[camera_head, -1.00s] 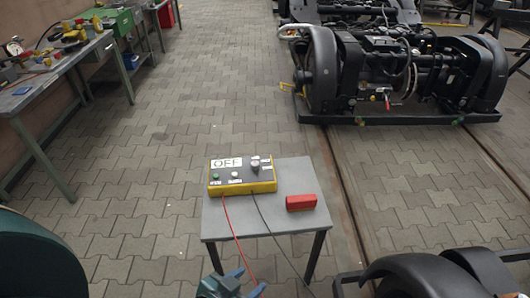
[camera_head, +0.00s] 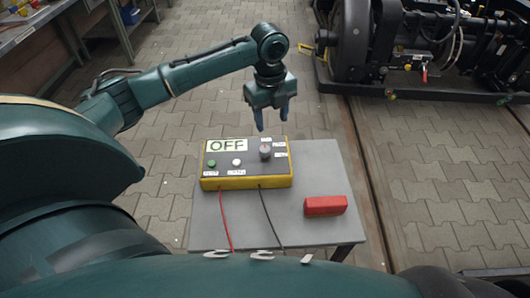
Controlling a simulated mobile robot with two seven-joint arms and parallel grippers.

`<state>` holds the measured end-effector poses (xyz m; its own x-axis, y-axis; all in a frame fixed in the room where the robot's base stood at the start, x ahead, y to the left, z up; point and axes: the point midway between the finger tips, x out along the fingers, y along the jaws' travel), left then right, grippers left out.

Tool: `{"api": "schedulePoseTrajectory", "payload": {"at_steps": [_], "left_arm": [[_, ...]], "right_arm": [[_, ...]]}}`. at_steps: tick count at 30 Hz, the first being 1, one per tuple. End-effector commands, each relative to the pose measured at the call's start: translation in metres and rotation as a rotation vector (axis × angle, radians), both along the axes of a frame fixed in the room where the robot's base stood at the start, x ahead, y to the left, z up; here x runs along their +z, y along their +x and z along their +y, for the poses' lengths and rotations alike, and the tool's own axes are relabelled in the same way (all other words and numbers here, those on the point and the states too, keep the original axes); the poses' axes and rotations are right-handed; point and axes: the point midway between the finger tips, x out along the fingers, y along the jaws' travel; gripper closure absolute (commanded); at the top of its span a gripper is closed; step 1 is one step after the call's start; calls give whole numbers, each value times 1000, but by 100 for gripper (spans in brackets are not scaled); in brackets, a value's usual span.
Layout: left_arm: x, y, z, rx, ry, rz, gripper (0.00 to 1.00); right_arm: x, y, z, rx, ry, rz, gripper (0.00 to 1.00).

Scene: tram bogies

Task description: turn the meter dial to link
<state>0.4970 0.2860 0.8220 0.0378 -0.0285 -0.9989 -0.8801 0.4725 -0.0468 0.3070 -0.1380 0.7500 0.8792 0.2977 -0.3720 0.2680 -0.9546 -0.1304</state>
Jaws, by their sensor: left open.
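The meter (camera_head: 212,183) is a yellow box with a dark top on a small grey table. Its display (camera_head: 227,145) reads OFF. The dial (camera_head: 265,151) is a grey knob at the right of the top, with small white labels around it that are too small to read. A green button (camera_head: 212,163) and a white button (camera_head: 237,162) sit at the left. My left gripper (camera_head: 272,122) points down above and just behind the dial, fingers apart, with nothing between them. It appears clear of the dial. My right gripper is not in view.
The grey table (camera_head: 295,228) also holds a red block (camera_head: 325,206) to the right of the meter. A red cable (camera_head: 225,220) and a black cable (camera_head: 270,217) run from the meter's front. A workbench (camera_head: 50,25) stands far left; a black bogie (camera_head: 400,50) stands back right.

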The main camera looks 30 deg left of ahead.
Motion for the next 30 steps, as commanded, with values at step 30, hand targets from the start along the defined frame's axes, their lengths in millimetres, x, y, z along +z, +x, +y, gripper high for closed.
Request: {"api": "schedulePoseTrajectory", "payload": {"at_steps": [30], "left_arm": [[-112,-2,19,-53,30,39,50]], "right_arm": [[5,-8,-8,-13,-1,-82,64]]}}
